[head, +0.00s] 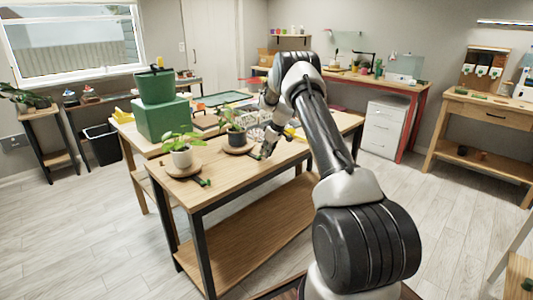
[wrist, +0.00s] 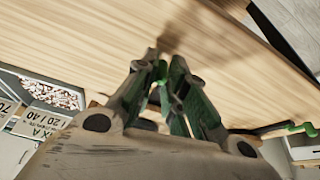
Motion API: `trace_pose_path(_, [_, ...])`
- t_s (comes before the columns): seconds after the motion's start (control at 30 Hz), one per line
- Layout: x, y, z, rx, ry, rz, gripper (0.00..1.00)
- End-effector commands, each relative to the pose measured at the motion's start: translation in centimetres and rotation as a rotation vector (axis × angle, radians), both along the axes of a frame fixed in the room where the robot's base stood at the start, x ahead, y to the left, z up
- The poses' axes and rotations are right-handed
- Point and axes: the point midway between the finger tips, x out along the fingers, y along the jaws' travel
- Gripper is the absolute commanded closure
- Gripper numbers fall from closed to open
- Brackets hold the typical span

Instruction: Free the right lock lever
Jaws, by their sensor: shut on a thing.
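My gripper (head: 266,151) is low over the front of the wooden table, beside the right plant's round wooden base (head: 239,149). The right lock lever (head: 257,156) shows as a dark bar with green at this base, partly hidden by my gripper. In the wrist view my gripper (wrist: 162,72) is shut on a small green piece, which fits the lever's green end; the fingers hide most of it. The left lock lever (head: 204,182), with a green end, lies at the left plant's base (head: 184,169). A green-ended lever (wrist: 298,128) also shows at the right of the wrist view.
The table top (head: 222,182) is bare in front.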

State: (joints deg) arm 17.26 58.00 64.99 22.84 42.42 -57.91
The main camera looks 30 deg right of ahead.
Motion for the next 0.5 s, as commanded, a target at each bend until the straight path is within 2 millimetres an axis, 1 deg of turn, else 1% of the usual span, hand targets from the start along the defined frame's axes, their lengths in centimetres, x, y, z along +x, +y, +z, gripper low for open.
trace_pose_path(0.2, [0.9,-0.2,0.0,0.0,-0.002,0.202,1.0])
trace_pose_path(0.5, [1.8,-0.3,0.0,-0.001,-0.002,0.446,1.0])
